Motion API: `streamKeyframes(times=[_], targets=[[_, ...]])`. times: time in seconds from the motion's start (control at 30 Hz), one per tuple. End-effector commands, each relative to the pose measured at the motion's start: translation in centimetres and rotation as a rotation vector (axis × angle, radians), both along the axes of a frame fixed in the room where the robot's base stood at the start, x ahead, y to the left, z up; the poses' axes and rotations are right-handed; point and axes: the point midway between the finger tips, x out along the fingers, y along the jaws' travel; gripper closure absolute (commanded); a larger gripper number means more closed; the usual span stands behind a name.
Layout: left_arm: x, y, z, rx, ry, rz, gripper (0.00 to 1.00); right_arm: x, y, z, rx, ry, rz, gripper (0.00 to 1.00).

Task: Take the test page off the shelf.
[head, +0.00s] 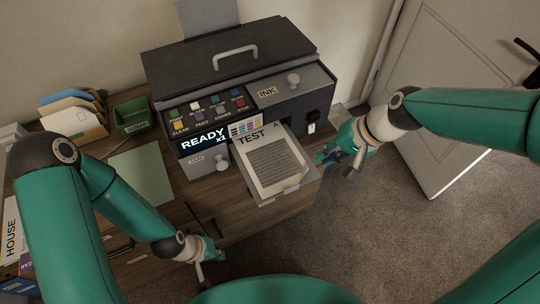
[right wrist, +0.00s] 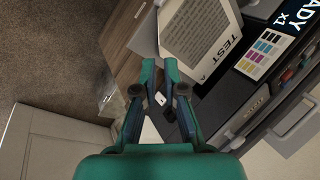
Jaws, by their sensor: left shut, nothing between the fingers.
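The test page (head: 275,165) is a white sheet headed "TEST" with a block of grey print. It lies on the grey shelf (head: 312,176) that sticks out of the printer's front. In the right wrist view the page (right wrist: 196,28) shows at the top, beyond the fingertips. My right gripper (head: 328,157) is to the right of the shelf, apart from the page. In the right wrist view its fingers (right wrist: 159,65) stand a little apart with nothing between them. My left gripper (head: 208,268) is low at the desk's front edge, shut and empty, away from the page.
The dark printer (head: 225,65) stands behind the shelf, its display (head: 204,140) reading "READY x1". A green pad (head: 142,172), a small green box (head: 132,116) and a file rack (head: 75,118) are at left.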

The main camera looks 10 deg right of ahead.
Motion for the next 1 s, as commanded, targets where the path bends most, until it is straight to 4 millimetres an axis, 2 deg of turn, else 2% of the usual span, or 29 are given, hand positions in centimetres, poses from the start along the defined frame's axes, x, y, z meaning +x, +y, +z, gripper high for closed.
streamKeyframes(times=[0.1, 0.37, 0.63, 0.93, 0.97, 1.0], targets=[[0.0, 0.0, -0.2, 0.0, 0.0, 0.0, 1.0, 0.3, 0.7, -1.5, 0.0, 0.002, 0.002, 0.91], [0.0, 0.0, -0.2, 0.0, 0.0, 0.0, 1.0, 0.7, 1.3, -3.0, 0.0, 0.002, 0.001, 0.91], [0.0, 0.0, -0.2, 0.0, 0.0, 0.0, 1.0, 1.7, 2.6, -6.3, 0.0, 0.002, 0.001, 0.91], [0.0, 0.0, -0.2, 0.0, 0.0, 0.0, 1.0, 1.8, 2.8, -6.8, -0.001, -0.001, 0.0, 0.91], [0.0, 0.0, -0.2, 0.0, 0.0, 0.0, 1.0, 1.8, 2.8, -6.8, -0.001, -0.001, 0.0, 0.92], [0.0, 0.0, -0.2, 0.0, 0.0, 0.0, 1.0, 1.9, 2.8, -6.8, -0.001, -0.001, 0.0, 0.99]])
